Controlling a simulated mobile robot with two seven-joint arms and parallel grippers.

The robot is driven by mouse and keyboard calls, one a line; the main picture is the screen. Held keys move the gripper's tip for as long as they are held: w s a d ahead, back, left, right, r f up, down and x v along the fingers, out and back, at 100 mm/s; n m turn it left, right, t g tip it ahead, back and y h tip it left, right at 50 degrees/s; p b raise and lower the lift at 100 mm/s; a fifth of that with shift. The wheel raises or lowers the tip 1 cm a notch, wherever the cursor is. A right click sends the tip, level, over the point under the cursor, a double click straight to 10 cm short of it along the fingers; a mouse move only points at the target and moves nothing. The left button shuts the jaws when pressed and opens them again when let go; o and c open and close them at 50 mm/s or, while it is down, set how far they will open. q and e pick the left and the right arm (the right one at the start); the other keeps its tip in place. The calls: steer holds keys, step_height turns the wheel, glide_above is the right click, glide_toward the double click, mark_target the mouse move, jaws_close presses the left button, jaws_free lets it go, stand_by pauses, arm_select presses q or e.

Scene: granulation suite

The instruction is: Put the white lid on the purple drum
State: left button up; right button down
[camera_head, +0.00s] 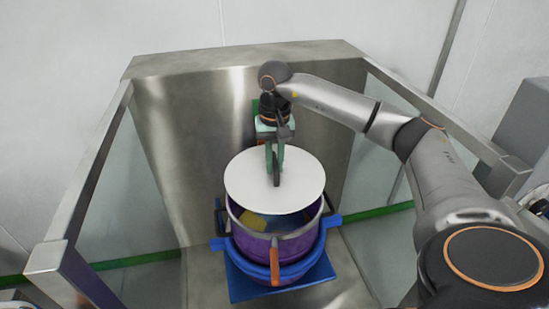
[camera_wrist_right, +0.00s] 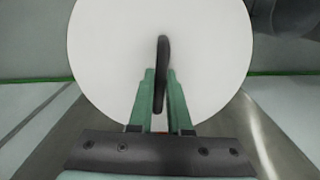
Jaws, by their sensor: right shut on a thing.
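The white lid (camera_head: 245,182) is a flat round disc with a dark upright handle. My right gripper (camera_head: 275,165) is shut on that handle and holds the lid above the purple drum (camera_head: 258,250). In the right wrist view the lid (camera_wrist_right: 110,50) fills the upper middle, and the green fingers of my right gripper (camera_wrist_right: 159,95) close on the dark handle. The drum stands upright with a metal rim and an orange latch at the front. The lid covers the back of its opening; the front part is open and shows something yellow inside. My left gripper is not in view.
The drum sits in a blue holder (camera_head: 285,273) with side handles, on a metal floor. A steel back panel (camera_head: 190,110) and clear side panels with metal rails (camera_head: 95,165) enclose it. A grey box (camera_head: 525,125) stands at the right.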

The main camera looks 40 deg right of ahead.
steer(key=shift+s+f+b, duration=0.1)
steer(key=shift+f+b, duration=0.35)
steer(key=shift+f, duration=0.15)
step_height(320, 180, down, 3)
steer(key=b, duration=0.2)
steer(key=shift+f+b, duration=0.1)
steer(key=shift+b, duration=0.2)
steer(key=shift+f+b, duration=0.55)
steer(key=shift+f, duration=0.45)
stand_by(0.5)
steer(key=c, duration=0.8)
jaws_free()
steer(key=shift+a, duration=0.1)
